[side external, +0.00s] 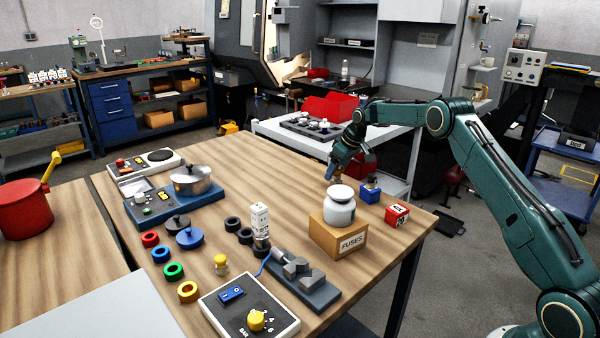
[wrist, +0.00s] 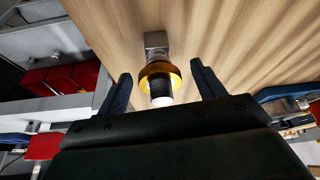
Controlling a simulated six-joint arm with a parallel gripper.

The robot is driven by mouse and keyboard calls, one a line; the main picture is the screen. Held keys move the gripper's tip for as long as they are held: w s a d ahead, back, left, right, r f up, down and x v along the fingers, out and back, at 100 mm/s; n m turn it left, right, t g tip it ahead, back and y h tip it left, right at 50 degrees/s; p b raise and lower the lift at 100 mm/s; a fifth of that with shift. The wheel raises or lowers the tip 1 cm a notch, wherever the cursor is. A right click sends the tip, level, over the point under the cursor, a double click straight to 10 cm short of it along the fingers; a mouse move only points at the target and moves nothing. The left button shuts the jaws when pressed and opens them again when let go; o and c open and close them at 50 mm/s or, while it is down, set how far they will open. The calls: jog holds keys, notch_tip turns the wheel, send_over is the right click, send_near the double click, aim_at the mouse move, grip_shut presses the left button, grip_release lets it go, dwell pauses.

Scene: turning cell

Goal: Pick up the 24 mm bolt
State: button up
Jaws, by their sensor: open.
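My gripper (side external: 336,168) is over the back right of the wooden table, behind the white jar, with its fingers pointing down. In the wrist view its two blue fingers (wrist: 160,76) are apart. Between and beyond them is a part with a gold ring (wrist: 156,70), a black and white end and a grey block with small unreadable print. The fingers show gaps on both sides of it. I cannot tell whether this part is the 24 mm bolt, and I cannot make out a bolt for certain in the side view.
A white jar (side external: 340,208) stands on the FUSES box (side external: 337,236) close to my gripper. A blue block (side external: 370,194) with a dark top and a red box (side external: 397,215) are to its right. Rings, a pot (side external: 190,181) and switch boxes crowd the left.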

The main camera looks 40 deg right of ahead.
jog(key=shift+c, duration=0.2)
jog(key=shift+r, duration=0.1)
jog(key=c, duration=1.3)
jog(key=shift+c, duration=0.2)
jog(key=shift+r, duration=5)
